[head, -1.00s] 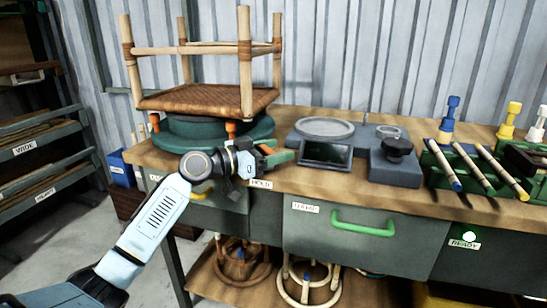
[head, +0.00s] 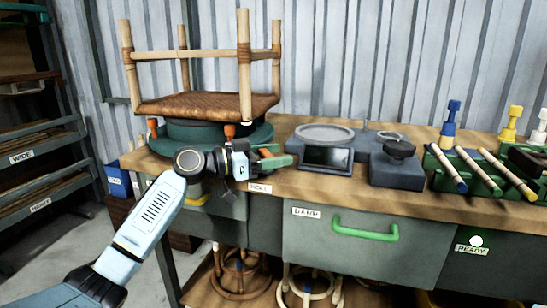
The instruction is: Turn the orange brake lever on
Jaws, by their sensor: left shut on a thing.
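The orange brake lever (head: 265,152) shows only as a small orange piece at my left gripper, beside the green turntable (head: 262,136) on the bench. My left gripper (head: 268,158) is shut on it at the turntable's right front side; the fingers hide most of the lever. Green parts stick out to the right of the fingers, and I cannot tell whether they belong to the gripper. A HOLD label (head: 260,188) is on the bench's front edge just below the gripper. My right gripper is not in view.
A rattan stool frame (head: 205,104) with a woven panel stands on the turntable, between orange clamps (head: 229,130). A grey device (head: 327,157) stands to the right, then a green rack (head: 447,176) with rattan poles. A green drawer handle (head: 365,228) juts out below.

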